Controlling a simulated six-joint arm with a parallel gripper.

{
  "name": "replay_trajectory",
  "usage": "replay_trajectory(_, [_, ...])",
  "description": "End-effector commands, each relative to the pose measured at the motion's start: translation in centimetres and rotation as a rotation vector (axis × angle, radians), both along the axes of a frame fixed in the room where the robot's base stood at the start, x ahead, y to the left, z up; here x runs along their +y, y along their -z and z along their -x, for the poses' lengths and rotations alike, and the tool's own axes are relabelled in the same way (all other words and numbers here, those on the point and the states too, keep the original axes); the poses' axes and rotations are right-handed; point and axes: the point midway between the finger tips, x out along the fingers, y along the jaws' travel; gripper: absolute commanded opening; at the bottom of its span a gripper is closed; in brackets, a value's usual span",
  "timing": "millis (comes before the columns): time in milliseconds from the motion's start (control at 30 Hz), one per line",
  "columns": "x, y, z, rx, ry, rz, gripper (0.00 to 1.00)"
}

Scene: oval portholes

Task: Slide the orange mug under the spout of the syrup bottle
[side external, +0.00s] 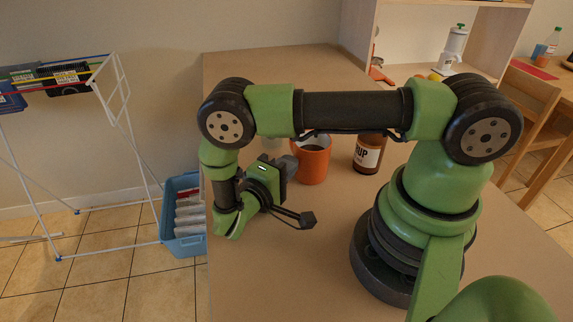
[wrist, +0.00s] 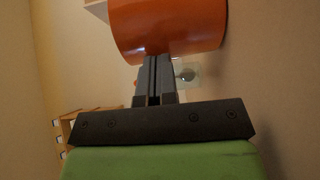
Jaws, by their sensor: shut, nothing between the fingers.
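The orange mug (side external: 311,163) stands upright on the table, left of the brown syrup bottle (side external: 369,154), with a gap between them. My arm link hides the bottle's top, so its spout is not visible. My gripper (side external: 289,166) is at table level on the mug's left side. In the wrist view the mug (wrist: 168,26) fills the top. The two dark fingers of my gripper (wrist: 158,60) are together with nothing between them, and their tips point at the mug's wall. I cannot tell whether they touch it.
A clear glass-like object (wrist: 187,74) shows beside the fingers in the wrist view. A blue crate (side external: 183,216) and a drying rack (side external: 125,92) stand on the floor to the left. A shelf unit (side external: 420,45) stands at the back. The table's front left is clear.

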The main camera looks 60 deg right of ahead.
Motion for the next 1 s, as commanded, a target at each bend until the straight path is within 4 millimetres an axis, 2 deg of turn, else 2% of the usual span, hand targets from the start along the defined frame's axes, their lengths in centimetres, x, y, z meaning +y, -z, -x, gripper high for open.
replay_trajectory(433, [-3.8,0.0,4.2,0.005,0.001,0.001,0.00])
replay_trajectory(833, [-3.9,0.0,4.3,0.002,0.000,0.000,0.00])
replay_trajectory(1000, [-2.9,0.0,3.2,-0.004,-0.003,-0.001,0.00])
